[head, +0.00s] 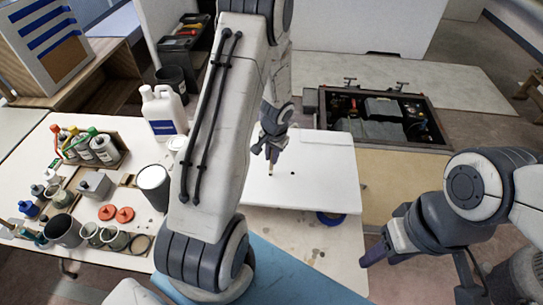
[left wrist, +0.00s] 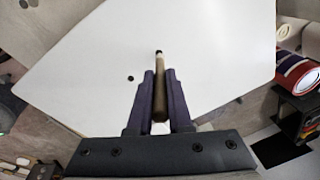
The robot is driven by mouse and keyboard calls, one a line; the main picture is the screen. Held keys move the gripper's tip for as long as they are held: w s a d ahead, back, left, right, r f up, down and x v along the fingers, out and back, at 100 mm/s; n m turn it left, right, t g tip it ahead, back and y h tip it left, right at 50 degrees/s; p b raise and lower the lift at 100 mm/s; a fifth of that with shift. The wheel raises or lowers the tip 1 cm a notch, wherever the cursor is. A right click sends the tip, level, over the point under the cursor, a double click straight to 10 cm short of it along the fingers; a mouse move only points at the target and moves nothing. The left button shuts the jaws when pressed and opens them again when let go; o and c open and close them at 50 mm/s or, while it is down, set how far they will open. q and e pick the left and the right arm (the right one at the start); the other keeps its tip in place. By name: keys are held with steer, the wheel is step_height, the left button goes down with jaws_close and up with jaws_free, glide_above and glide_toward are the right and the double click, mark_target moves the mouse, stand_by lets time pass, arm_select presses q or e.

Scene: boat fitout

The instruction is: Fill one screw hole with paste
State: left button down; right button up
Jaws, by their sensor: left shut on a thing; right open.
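The white panel (head: 320,190) lies flat on the work table, and it fills much of the left wrist view (left wrist: 85,60). A dark round screw hole (left wrist: 130,78) shows in it, left of my left gripper's fingers; a small dark dot (head: 293,174) shows on the panel in the head view. My left gripper (left wrist: 160,82) is shut on a thin brownish stick-like tool (left wrist: 159,102) with a dark tip. The tool points down at the panel, beside the hole; whether it touches is unclear. My right gripper (head: 380,258) is open and empty, right of the table's front edge.
At left stand a white jug (head: 163,112), a dark cup with a pale top (head: 154,183), several small bottles and pots, and two orange lids (head: 115,213). A blue tape roll (head: 330,218) lies at the panel's front edge. An open dark bay (head: 380,112) lies behind right.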

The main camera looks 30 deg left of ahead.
arm_select(q)
steer(key=shift+f+b, duration=0.55)
steer(key=shift+b, duration=0.05)
stand_by(1.5)
step_height(320, 180, up, 7)
steer(key=p, duration=0.6)
steer(key=shift+r, duration=0.1)
